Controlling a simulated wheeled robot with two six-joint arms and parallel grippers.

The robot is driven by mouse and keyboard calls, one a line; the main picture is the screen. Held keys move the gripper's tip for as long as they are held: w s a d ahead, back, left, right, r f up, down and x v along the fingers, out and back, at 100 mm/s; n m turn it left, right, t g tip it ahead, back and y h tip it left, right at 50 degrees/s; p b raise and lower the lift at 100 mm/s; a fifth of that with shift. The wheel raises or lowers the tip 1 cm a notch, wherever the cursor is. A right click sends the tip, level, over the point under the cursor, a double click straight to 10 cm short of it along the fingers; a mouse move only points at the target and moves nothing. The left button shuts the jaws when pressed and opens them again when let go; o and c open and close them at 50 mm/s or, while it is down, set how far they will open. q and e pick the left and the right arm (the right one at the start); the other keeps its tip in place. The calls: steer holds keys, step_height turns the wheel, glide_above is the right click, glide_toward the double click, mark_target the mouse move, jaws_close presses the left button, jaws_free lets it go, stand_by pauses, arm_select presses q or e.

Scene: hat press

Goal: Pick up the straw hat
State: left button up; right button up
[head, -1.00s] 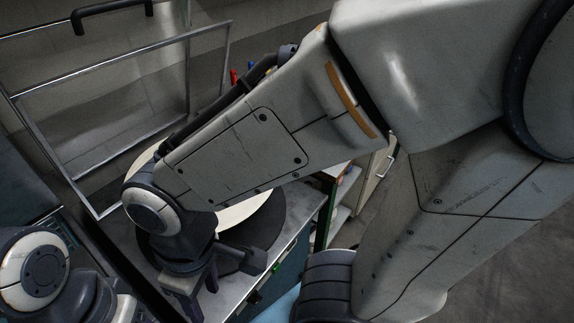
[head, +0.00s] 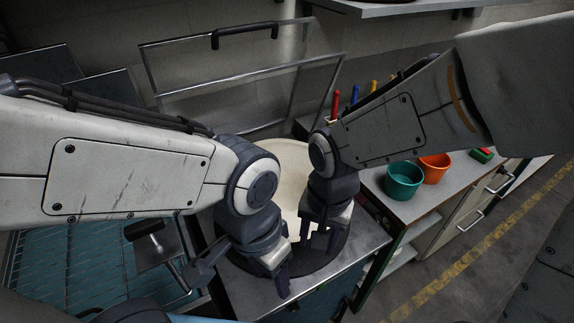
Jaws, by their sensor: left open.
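The straw hat (head: 291,178) shows as a pale cream round shape between my two forearms, lying on a dark round plate (head: 333,250) on the metal bench. My arms hide much of it. My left gripper (head: 243,274) is open over the front left part of the plate, its fingers spread wide. My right gripper (head: 320,236) is over the right side of the hat, fingers pointing down with a gap between them. I cannot tell whether either gripper touches the hat.
A metal-framed clear guard (head: 240,75) with a dark handle stands behind the hat. A teal bucket (head: 403,181) and an orange bucket (head: 434,167) stand on the bench to the right. A teal mesh surface (head: 90,270) is at the left. Floor is clear at right.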

steer(key=w+a+m+p, duration=0.2)
steer(key=w+m+p, duration=0.4)
steer(key=m, duration=0.5)
steer(key=shift+h, duration=0.3)
steer(key=f, duration=0.3)
steer(key=f+p, duration=0.1)
steer(key=f, duration=0.2)
steer(key=w+f, duration=0.1)
steer(key=f, duration=0.2)
steer(key=shift+a+f+p, duration=0.1)
steer(key=shift+a+p, duration=0.3)
steer(key=shift+w+f, duration=0.1)
steer(key=shift+f, duration=0.2)
arm_select(q)
step_height(320, 180, up, 10)
steer(key=shift+f, duration=0.15)
arm_select(e)
steer(key=shift+c, duration=0.3)
jaws_close()
